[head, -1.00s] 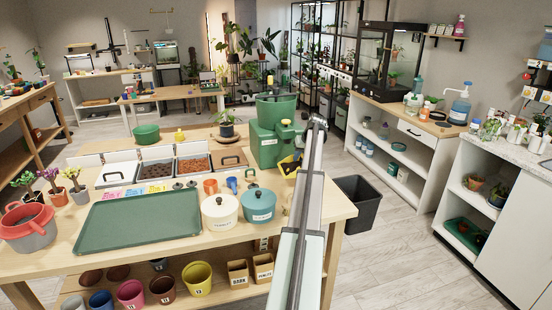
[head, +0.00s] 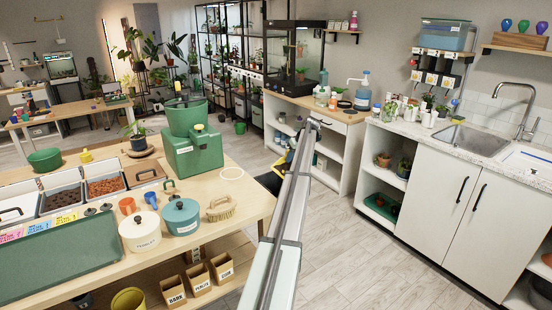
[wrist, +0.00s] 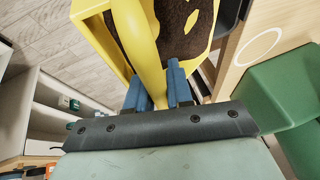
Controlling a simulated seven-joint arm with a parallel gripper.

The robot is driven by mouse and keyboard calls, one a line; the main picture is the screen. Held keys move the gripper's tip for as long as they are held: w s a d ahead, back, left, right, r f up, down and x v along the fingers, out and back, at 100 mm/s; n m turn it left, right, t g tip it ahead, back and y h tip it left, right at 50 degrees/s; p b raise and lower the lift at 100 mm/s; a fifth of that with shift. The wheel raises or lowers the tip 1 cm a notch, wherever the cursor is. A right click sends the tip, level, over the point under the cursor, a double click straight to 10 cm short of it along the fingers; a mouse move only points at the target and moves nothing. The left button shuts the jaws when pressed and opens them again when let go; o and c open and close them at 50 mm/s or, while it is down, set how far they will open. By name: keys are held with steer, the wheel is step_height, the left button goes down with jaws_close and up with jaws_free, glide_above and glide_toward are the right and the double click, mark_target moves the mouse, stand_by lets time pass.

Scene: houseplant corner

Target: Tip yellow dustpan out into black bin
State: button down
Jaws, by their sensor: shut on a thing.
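The yellow dustpan (wrist: 92,10) fills the top of the wrist view, with dark brown soil (wrist: 183,28) in its pan. My gripper (wrist: 158,88) is shut on its handle, with a blue finger on each side. In the head view my arm hides the gripper and most of the dustpan; a little yellow shows left of the arm. The black bin (head: 269,183) is mostly hidden behind my arm, just past the table's right edge. The dustpan is near the bin, but I cannot tell whether it is fully over the opening.
The wooden table (head: 246,192) holds a green machine (head: 194,152), a white ring (head: 231,173), a brush (head: 221,209) and lidded pots (head: 181,216) near its right edge. Open floor (head: 340,235) lies to the right, before the sink cabinet (head: 440,195).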

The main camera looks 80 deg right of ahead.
mark_target(280, 172)
steer(key=shift+s+d+f, duration=0.1)
steer(key=shift+s, duration=0.5)
steer(key=shift+w+a+f+g+h, duration=0.1)
steer(key=shift+w+a+g+h, duration=0.35)
steer(key=shift+g+h, duration=0.2)
steer(key=shift+w+a+f+n+g+h, duration=0.1)
steer(key=shift+w+a+n+g+h, duration=0.1)
steer(key=shift+g+h, duration=0.3)
steer(key=shift+w+a+f+n+g+h, duration=0.1)
steer(key=shift+w+a+n+g+h, duration=0.1)
steer(key=shift+g+h, duration=0.25)
steer(key=w+a+g+h, duration=0.1)
steer(key=w+a+r+n+g+h, duration=0.1)
steer(key=g, duration=0.1)
steer(key=shift+w+r+h, duration=0.15)
steer(key=shift+h, duration=0.25)
steer(key=w+a+g+h, duration=0.1)
steer(key=w+g+h, duration=0.1)
steer(key=shift+a+n+g+h, duration=0.3)
steer(key=shift+a+n, duration=0.05)
steer(key=shift+n, duration=0.05)
steer(key=shift+w+a+f+n+g+h, duration=0.25)
steer(key=shift+w+a+g+h, duration=0.25)
steer(key=shift+h, duration=0.2)
steer(key=shift+w+a+f+n+g+h, duration=0.2)
steer(key=shift+w+a+n+g+h, duration=0.15)
steer(key=shift+w+g+h, duration=0.3)
steer(key=shift+w+a+f+n+g+h, duration=0.2)
steer(key=shift+w+a+g+h, duration=0.25)
steer(key=shift+h, duration=0.3)
